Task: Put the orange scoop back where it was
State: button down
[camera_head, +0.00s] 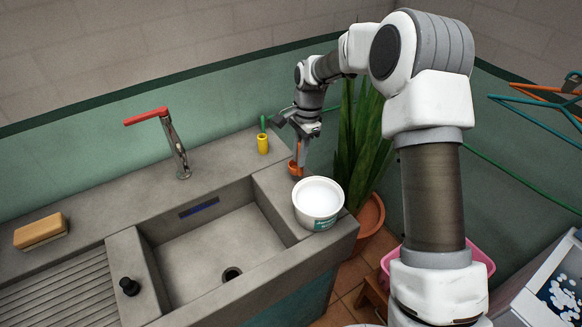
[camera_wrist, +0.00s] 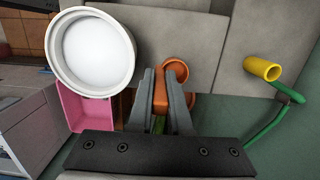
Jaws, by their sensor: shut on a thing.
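My gripper (camera_head: 300,152) points down at the back right corner of the counter, behind the white tub. It is shut on the orange scoop (camera_head: 294,169). In the wrist view the scoop's handle (camera_wrist: 160,96) lies between my two fingers (camera_wrist: 161,84), and its round cup (camera_wrist: 176,70) shows just beyond the fingertips. I cannot tell whether the scoop touches the counter. The white tub (camera_head: 329,222) stands open on the counter's front right corner, filled with white stuff; it also shows in the wrist view (camera_wrist: 128,72), left of my fingers.
A potted plant (camera_head: 362,135) stands close right of the counter.

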aim_at(291, 167)
jog(key=shift+w+a+f, duration=0.2)
jog(key=shift+a+f, duration=0.2)
jog(key=shift+a, duration=0.2)
jog(key=shift+w+a+f, duration=0.2)
jog(key=shift+a+f, duration=0.2)
jog(key=shift+a, duration=0.15)
jog(key=shift+f, duration=1.9)
jog(key=c, duration=0.8)
grip_release()
jog(key=shift+c, duration=0.2)
